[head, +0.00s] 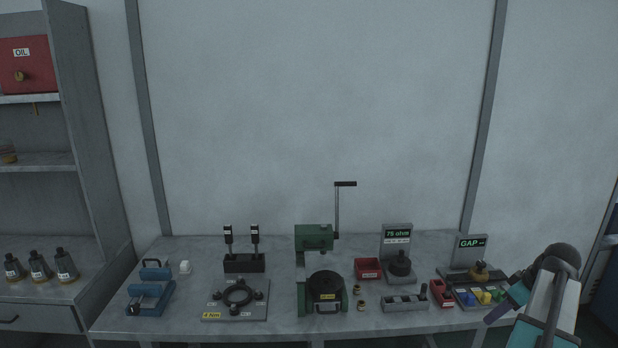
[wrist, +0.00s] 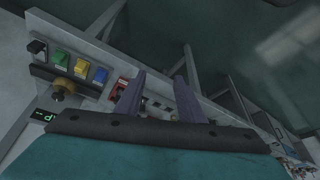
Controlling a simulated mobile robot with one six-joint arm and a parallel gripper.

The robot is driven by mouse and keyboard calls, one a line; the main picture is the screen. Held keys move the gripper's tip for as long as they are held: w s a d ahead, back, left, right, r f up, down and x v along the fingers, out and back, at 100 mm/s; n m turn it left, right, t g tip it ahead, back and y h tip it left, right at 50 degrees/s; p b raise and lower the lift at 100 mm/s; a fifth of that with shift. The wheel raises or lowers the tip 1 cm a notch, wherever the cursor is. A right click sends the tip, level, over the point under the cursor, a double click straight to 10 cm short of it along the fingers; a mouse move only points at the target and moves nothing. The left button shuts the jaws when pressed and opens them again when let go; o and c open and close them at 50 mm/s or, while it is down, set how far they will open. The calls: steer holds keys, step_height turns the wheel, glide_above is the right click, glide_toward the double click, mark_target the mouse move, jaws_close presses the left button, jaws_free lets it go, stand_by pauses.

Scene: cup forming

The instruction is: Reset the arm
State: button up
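My gripper (wrist: 160,88) shows in the wrist view as two purple fingers standing apart. Nothing is held between them. Beyond the fingers is the front edge of the bench, seen tilted. In the head view my arm is folded at the lower right, in front of the bench's right end. The grey bench (head: 260,328) stands along the wall.
A green press (head: 316,238) with a raised lever stands mid-bench. The GAP station (head: 470,250) with coloured blocks is near my arm; it also shows in the wrist view (wrist: 62,92). A shelf (head: 35,165) stands left. The wall space above the bench is clear.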

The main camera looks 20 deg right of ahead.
steer(key=w+a+f+n+y, duration=0.2)
steer(key=w+a+f, duration=0.6)
steer(key=a, duration=0.1)
steer(key=w+a+f+n+g+y+b, duration=0.1)
steer(key=w+a+f+n+g, duration=0.15)
steer(key=a+f, duration=0.95)
steer(key=w+a+f+n+g+y+b, duration=0.1)
steer(key=w+a+f+g, duration=0.15)
steer(key=a+f, duration=0.95)
steer(key=s+a+f+g, duration=0.1)
steer(key=s+a+f, duration=0.3)
steer(key=a, duration=0.3)
steer(key=s+a+f+g+h, duration=0.1)
steer(key=s+a+f+g, duration=0.15)
steer(key=a, duration=0.45)
steer(key=s+a+f+g, duration=0.1)
steer(key=s+a+f, duration=0.35)
steer(key=a, duration=0.25)
steer(key=s+a+f+m+h, duration=0.1)
steer(key=s+f+m+h, duration=0.1)
steer(key=s, duration=0.4)
steer(key=s+a+f+m+h+b, duration=0.1)
steer(key=s+f+m, duration=0.4)
steer(key=s, duration=0.2)
steer(key=shift+s+f+g+h, duration=0.25)
steer(key=shift+g+h, duration=0.1)
steer(key=shift+h, duration=0.05)
